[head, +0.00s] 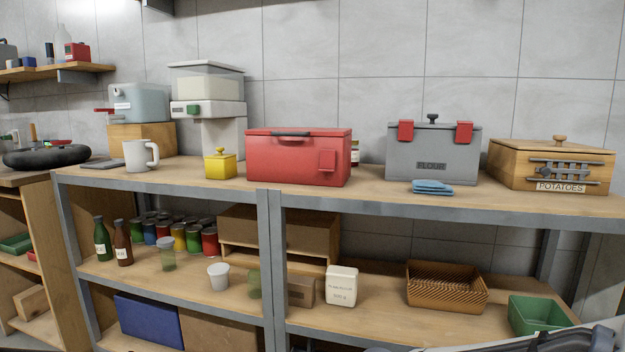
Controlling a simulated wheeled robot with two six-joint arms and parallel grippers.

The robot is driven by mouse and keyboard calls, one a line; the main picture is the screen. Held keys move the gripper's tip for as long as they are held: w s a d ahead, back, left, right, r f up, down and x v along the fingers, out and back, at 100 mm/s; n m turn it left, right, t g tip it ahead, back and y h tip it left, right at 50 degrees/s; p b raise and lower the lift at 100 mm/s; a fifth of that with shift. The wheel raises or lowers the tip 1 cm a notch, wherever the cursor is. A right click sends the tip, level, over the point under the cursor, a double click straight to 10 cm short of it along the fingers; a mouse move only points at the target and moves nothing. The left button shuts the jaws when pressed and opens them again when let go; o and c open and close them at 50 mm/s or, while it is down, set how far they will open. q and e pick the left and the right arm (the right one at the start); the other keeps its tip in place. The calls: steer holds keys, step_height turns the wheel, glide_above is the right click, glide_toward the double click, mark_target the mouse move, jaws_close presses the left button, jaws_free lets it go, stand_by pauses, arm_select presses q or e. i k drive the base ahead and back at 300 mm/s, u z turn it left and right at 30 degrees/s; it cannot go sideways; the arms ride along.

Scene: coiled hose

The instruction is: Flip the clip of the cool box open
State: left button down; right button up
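The red cool box (285,161) stands on the top shelf near the middle of the head view, with its lid down. A dark handle (291,134) lies along the lid's front edge. Its red clip (327,161) is a small squarish flap on the right part of the front face. The clip appears to lie flat against the face; at this size I cannot tell whether it is latched.
A small yellow pot (220,164) stands just left of the cool box. A grey flour bin (432,152) with two red clips stands to the right, behind blue cloths (432,187). A wooden potato box (551,165) is further right. The shelf edge before the cool box is clear.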

mark_target(327, 158)
steer(key=u, duration=1.6)
steer(key=i, duration=0.85)
steer(key=z, duration=1.75)
